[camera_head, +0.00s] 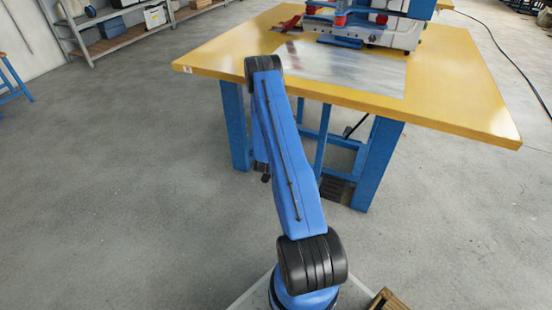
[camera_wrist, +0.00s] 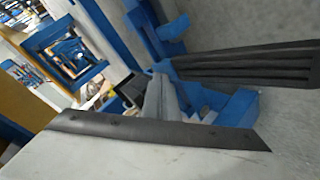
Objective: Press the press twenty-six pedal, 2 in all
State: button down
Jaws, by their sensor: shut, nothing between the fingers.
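The pedal (camera_wrist: 250,65) is a dark ribbed plate, seen at the right of the wrist view, with blue parts (camera_wrist: 228,106) beside it. In the head view the dark pedal (camera_head: 336,189) lies low on the floor under the table. My gripper (camera_wrist: 160,80) shows in the wrist view as pale grey fingers, shut and empty. Its tips lie near the left end of the pedal in the picture; I cannot tell if they touch it. In the head view my arm hides the gripper.
The yellow table (camera_head: 470,90) on blue legs (camera_head: 377,165) stands over the pedal, with a press machine (camera_head: 375,32) and a metal sheet (camera_head: 345,68) on top. A shelf (camera_head: 125,38) stands at the back left. The floor (camera_head: 120,190) at left is clear.

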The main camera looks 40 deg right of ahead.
jog(key=shift+s+f, duration=0.15)
jog(key=shift+f, duration=0.75)
dwell(0.9)
jog(key=shift+r, duration=0.1)
jog(key=shift+s+a+r, duration=0.15)
jog(key=shift+a+r, duration=0.05)
jog(key=shift+r, duration=1.05)
jog(key=shift+r, duration=0.45)
jog(key=shift+a+r, duration=0.25)
jog(key=shift+r, duration=0.75)
jog(key=shift+a+r, duration=0.2)
jog(key=shift+r, duration=0.8)
